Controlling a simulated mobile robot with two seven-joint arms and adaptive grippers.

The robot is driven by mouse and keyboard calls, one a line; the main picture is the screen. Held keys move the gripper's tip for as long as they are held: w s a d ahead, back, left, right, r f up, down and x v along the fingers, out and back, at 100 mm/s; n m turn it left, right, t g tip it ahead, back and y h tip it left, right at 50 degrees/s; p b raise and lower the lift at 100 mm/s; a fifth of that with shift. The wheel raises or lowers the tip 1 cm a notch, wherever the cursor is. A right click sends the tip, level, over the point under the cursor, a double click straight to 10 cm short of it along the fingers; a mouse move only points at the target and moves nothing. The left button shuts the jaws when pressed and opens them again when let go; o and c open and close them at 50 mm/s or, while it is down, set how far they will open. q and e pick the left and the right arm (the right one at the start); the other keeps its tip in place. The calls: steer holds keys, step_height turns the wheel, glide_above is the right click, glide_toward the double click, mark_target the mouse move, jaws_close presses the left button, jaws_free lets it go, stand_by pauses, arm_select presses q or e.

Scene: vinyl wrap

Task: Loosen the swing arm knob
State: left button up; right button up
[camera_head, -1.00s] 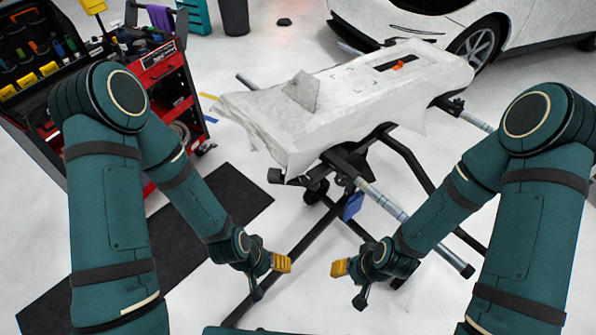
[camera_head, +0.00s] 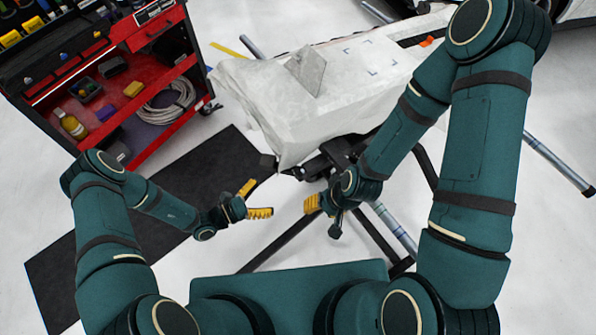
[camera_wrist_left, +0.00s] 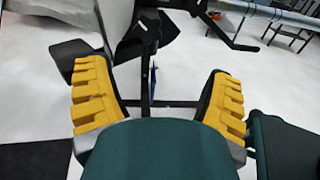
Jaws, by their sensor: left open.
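A covered panel (camera_head: 270,100) lies on a black stand, which has a dark swing-arm joint (camera_head: 330,160) under its near end. A small black knob-like part (camera_head: 267,163) sticks out left of that joint; I cannot tell for sure that it is the swing arm knob. My left gripper (camera_head: 259,200) is open and empty, just below and left of this part, apart from it. In the left wrist view, dark stand parts (camera_wrist_left: 140,40) show beyond the spread yellow fingers. My right gripper (camera_head: 311,204) is below the joint; its opening is unclear.
A red tool cart (camera_head: 165,130) with supplies stands at the left. A black mat (camera_head: 150,220) lies on the floor in front of it. Striped metal tubes (camera_head: 395,232) and dark stand legs spread under the panel.

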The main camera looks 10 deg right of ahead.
mark_target(295, 175)
arm_select(q)
steer(key=shift+n+t, duration=0.4)
steer(key=shift+t, duration=0.3)
steer(key=x, duration=0.6)
steer(key=w+b+x, duration=0.1)
steer(key=x, duration=0.6)
steer(key=shift+w+f, duration=0.1)
steer(key=c, duration=1.2)
steer(key=shift+b, duration=0.35)
